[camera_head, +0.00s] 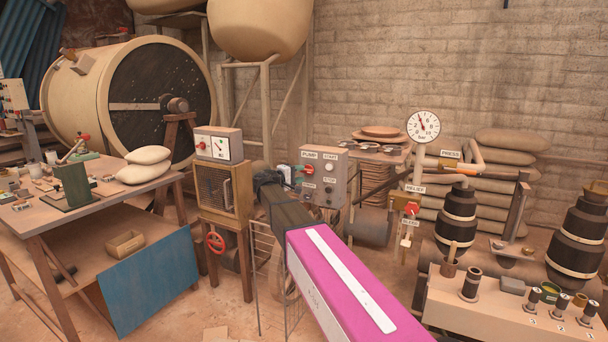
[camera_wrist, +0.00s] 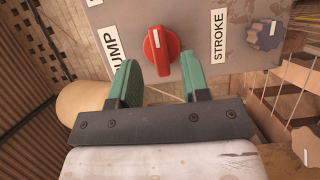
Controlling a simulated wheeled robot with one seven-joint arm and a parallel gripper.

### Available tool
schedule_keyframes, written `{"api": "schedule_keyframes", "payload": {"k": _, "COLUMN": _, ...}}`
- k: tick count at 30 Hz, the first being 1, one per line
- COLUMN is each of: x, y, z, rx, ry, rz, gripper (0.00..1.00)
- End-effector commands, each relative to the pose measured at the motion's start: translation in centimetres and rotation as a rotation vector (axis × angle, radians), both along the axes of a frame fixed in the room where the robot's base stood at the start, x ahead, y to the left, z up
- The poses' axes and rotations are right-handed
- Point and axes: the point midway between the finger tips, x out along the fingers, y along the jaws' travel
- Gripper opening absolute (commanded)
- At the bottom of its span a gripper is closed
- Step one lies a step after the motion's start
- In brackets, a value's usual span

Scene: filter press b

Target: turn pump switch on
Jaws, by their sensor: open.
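The pump switch is a red knob with a white pointer line (camera_wrist: 161,50) on a grey control panel (camera_wrist: 200,22). In the wrist view it sits between a PUMP label and a STROKE label, its white line toward the top of the picture. My gripper (camera_wrist: 160,72) is open, its green fingers to either side of the knob's lower part; I cannot tell whether they touch it. In the head view the panel (camera_head: 335,172) stands mid-scene, with my gripper (camera_head: 296,175) at its left side and the red knob (camera_head: 309,169) partly showing beside the fingers.
A meter box (camera_head: 219,146) on a wooden stand with a red handwheel (camera_head: 215,241) is left of the panel. A workbench (camera_head: 70,200) is at far left. A pressure gauge (camera_head: 423,126) and relief valve (camera_head: 411,208) stand to the right. Another panel knob (camera_wrist: 264,36) is at the wrist view's right.

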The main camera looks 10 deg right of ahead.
Motion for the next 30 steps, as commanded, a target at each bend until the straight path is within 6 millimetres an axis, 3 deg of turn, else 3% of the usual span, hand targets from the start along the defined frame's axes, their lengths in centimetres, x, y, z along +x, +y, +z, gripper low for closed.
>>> {"api": "schedule_keyframes", "payload": {"k": 6, "x": -2.3, "y": 3.7, "z": 0.0, "rx": 0.001, "ry": 0.000, "rz": 0.002, "gripper": 0.43}}
{"api": "schedule_keyframes", "payload": {"k": 12, "x": -3.6, "y": 5.8, "z": 0.0, "rx": 0.001, "ry": 0.000, "rz": 0.001, "gripper": 0.43}}
{"api": "schedule_keyframes", "payload": {"k": 26, "x": -4.0, "y": 6.3, "z": 0.0, "rx": 0.002, "ry": 0.000, "rz": -0.001, "gripper": 0.43}}
{"api": "schedule_keyframes", "payload": {"k": 30, "x": -4.8, "y": 5.3, "z": -1.7, "rx": 0.043, "ry": 0.024, "rz": -0.008, "gripper": 0.43}}
